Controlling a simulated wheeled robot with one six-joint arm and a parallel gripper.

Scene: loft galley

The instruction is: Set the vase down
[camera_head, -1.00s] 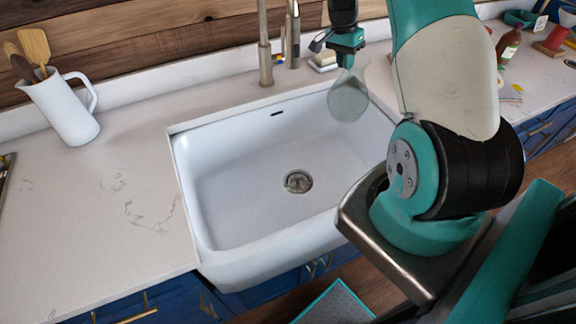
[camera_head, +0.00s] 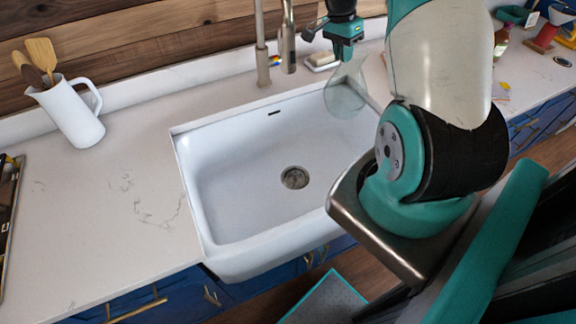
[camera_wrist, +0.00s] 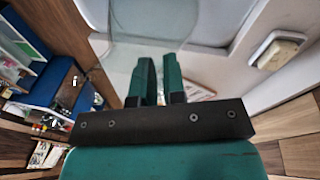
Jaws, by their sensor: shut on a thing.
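The vase (camera_head: 345,94) is a clear, see-through glass vessel with a narrow top and a rounded lower body. My gripper (camera_head: 344,52) is shut on its upper end, and the vase hangs below it at the back right part of the sink in the head view. I cannot tell its exact height over the basin. In the wrist view the two green fingers of my gripper (camera_wrist: 158,82) are close together, and the glass vase (camera_wrist: 150,22) shows faintly beyond them.
A white sink (camera_head: 240,165) with a drain lies below. The counter (camera_head: 110,205) left of it is mostly bare. A white pitcher (camera_head: 75,115) with wooden utensils stands at the back left. A faucet (camera_head: 262,45) and soap dish (camera_head: 322,62) stand behind the sink.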

